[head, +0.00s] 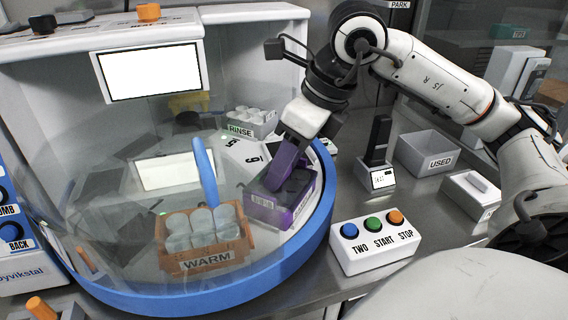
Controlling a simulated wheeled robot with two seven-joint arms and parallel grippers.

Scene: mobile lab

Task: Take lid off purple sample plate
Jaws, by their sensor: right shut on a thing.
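The purple sample plate (296,212) sits inside the round blue-rimmed machine, at the right of its chamber. It has a barcode label on its front and dark round shapes on top. My left gripper is not in view.
An orange WARM rack (207,262) with several clear cups stands left of the plate, below a blue upright handle (204,170). A RINSE rack (252,121) is behind. The blue rim (322,205) and a button box (372,242) lie to the right. A grey USED bin (428,155) stands farther right.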

